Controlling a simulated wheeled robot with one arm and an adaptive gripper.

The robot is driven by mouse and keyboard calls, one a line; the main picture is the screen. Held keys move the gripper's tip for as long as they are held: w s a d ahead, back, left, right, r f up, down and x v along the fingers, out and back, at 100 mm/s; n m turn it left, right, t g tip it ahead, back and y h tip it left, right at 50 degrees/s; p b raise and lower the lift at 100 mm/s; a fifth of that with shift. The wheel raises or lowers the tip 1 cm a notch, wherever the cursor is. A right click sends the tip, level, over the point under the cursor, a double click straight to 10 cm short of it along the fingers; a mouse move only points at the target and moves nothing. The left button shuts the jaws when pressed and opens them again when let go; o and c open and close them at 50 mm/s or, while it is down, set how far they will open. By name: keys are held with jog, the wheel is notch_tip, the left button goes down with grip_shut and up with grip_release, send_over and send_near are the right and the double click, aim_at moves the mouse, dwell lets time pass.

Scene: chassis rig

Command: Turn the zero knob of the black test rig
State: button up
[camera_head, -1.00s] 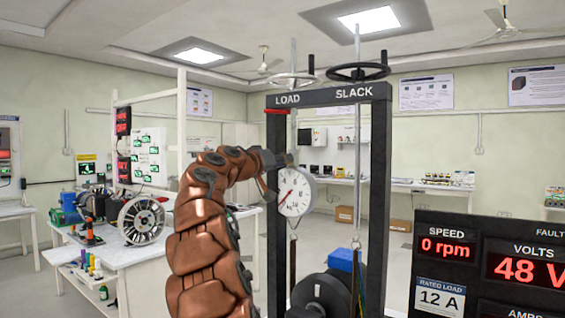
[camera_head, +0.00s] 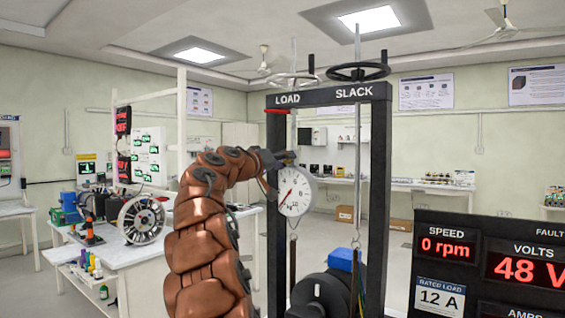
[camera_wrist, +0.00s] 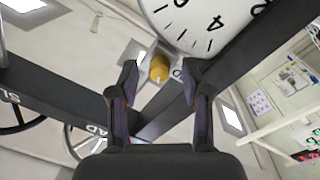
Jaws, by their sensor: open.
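The black test rig (camera_head: 380,190) is an upright frame with LOAD and SLACK on its top beam. A round white dial (camera_head: 297,192) hangs under the LOAD side; part of its face shows at the top of the wrist view (camera_wrist: 205,22). A small yellow-brass knob (camera_wrist: 159,68) sits beside the dial's edge. My gripper (camera_wrist: 160,79) is open, with one finger on each side of the knob in the wrist view; contact cannot be told. In the head view my gripper (camera_head: 272,174) is at the dial's left edge, and the knob cannot be made out there.
The rig's left post (camera_head: 276,235) stands close to my gripper. Handwheels (camera_head: 357,72) sit above the beam. A black display panel (camera_head: 490,265) stands at the lower right. A white workbench (camera_head: 130,250) is at the left.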

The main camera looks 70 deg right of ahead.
jog(key=shift+a, duration=0.1)
jog(key=shift+w+a+r, duration=0.1)
jog(key=shift+w+a, duration=0.1)
jog(key=shift+a, duration=0.25)
jog(key=v, duration=1.1)
